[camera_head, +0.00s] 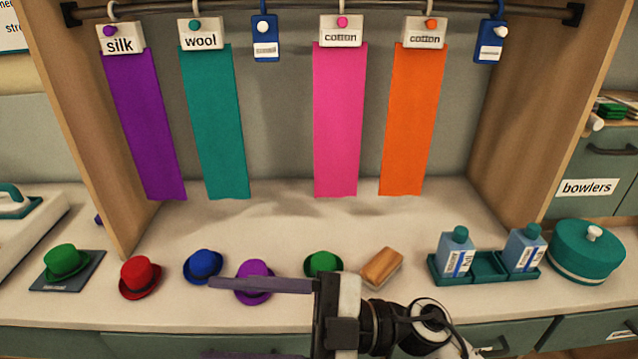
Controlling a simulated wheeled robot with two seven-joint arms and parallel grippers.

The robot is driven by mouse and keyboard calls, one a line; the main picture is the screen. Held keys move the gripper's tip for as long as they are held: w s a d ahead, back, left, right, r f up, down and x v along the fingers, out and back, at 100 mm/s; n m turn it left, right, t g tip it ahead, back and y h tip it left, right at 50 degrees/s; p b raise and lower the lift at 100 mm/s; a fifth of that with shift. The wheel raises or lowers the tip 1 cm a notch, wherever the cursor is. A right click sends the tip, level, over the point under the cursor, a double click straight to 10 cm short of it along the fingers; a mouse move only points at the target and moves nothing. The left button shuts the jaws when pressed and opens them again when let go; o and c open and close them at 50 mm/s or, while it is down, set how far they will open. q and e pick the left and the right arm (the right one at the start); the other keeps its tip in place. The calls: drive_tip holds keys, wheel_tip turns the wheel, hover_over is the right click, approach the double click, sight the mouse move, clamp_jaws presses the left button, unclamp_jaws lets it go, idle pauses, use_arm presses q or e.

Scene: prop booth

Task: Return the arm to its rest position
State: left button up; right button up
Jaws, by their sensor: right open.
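My right gripper (210,320) reaches in from the lower right, pointing left in front of the counter. Its two long fingers are spread apart with nothing between them. The upper finger covers the lower part of a purple hat (255,270), and the gripper body hides part of a green hat (323,261). I cannot tell whether it touches them. My left gripper is not in view.
A red hat (140,275), a blue hat (203,265) and a green hat on a dark mat (83,277) stand to the left. A brush (382,266), a bottle tray (487,277) and a teal round box (587,252) stand right.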

drive_tip(key=w+d+f+m+t+h, duration=0.1)
drive_tip(key=w+d+m+t, duration=0.25)
drive_tip(key=m+t, duration=0.3)
drive_tip(key=w+d+f+m+t, duration=0.1)
drive_tip(key=w+d+m+t, duration=0.25)
drive_tip(key=m+t, duration=0.3)
drive_tip(key=w+d+f+m+t+h, duration=0.4)
drive_tip(key=d+f+m+t+h, duration=0.3)
drive_tip(key=f+h, duration=0.25)
drive_tip(key=s+d+f+m+g+h, duration=0.2)
drive_tip(key=s+d+f+g, duration=0.1)
drive_tip(key=f, duration=0.5)
drive_tip(key=s+d+f+m+g+h, duration=0.2)
drive_tip(key=s+d+f, duration=0.3)
drive_tip(key=s+f, duration=0.3)
drive_tip(key=s+d+f+m+g+h, duration=0.2)
drive_tip(key=s+d+f+g+h, duration=0.1)
drive_tip(key=f, duration=0.7)
drive_tip(key=s+d+g, duration=0.1)
drive_tip(key=s, duration=0.1)
drive_tip(key=shift+s+d, duration=0.2)
drive_tip(key=shift+s, duration=0.2)
